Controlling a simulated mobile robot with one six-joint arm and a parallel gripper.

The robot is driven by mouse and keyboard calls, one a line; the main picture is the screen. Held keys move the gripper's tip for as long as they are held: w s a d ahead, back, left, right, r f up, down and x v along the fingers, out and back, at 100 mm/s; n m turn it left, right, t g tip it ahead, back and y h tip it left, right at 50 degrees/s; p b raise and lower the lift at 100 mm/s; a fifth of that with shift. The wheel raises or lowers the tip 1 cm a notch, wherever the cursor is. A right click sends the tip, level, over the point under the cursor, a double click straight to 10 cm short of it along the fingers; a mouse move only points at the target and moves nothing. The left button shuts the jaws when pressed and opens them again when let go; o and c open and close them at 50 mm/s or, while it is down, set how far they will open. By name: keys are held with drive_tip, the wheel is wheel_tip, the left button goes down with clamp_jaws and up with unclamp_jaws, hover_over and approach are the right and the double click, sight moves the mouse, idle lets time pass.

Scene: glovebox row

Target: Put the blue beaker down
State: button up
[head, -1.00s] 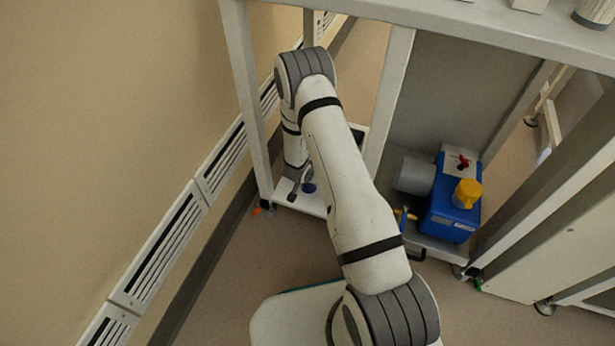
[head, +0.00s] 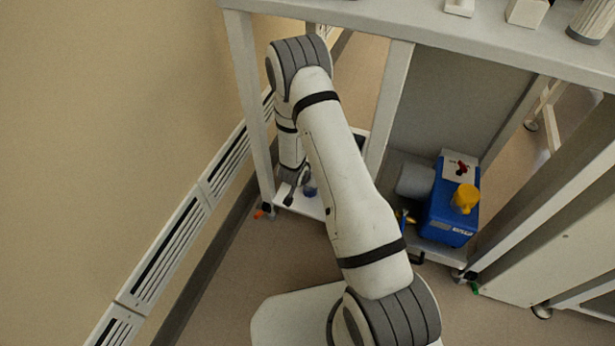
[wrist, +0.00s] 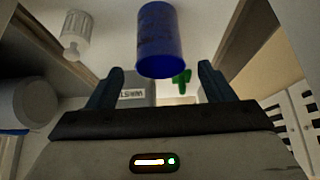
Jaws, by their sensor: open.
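The blue beaker (head: 310,188) is at the low white shelf (head: 308,208) under the bench, partly hidden by my wrist and gripper. In the wrist view the beaker (wrist: 157,42) is dark blue, and its upper part is cut off by the frame. My gripper (head: 296,187) is beside the beaker in the head view. In the wrist view its two fingers are spread wide, with the beaker between and beyond their tips. Clear gaps show on both sides, and neither finger appears to touch it. Whether the beaker's base rests fully on the shelf is hard to see.
A bench leg (head: 250,105) stands just left of my forearm, and another leg (head: 388,105) to its right. A blue pump (head: 450,205) with a yellow cap sits on the shelf to the right. A small green object (wrist: 181,82) shows behind the beaker.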

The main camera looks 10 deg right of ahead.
drive_tip(key=s+a+r+n+g+y+p, duration=0.1)
drive_tip(key=s+a+r+n+y, duration=0.15)
drive_tip(key=r, duration=1.05)
drive_tip(key=s+a+r+n+y, duration=0.1)
drive_tip(key=s+a+r+y, duration=0.15)
drive_tip(key=r, duration=0.95)
drive_tip(key=s+d+r+n+g, duration=0.1)
drive_tip(key=s+d+r, duration=0.1)
drive_tip(key=s+r, duration=0.6)
drive_tip(key=s+d+r+n+g+h, duration=0.1)
drive_tip(key=s+d+r+n+g, duration=0.1)
drive_tip(key=s+r, duration=0.6)
drive_tip(key=s+d, duration=0.1)
drive_tip(key=s, duration=0.5)
drive_tip(key=shift+s+d, duration=0.15)
drive_tip(key=shift+s, duration=0.2)
wheel_tip(320, 180, up, 32)
drive_tip(key=t+p, duration=0.1)
drive_tip(key=p, duration=2.8)
drive_tip(key=shift+s+p, duration=0.3)
drive_tip(key=shift+p, duration=0.05)
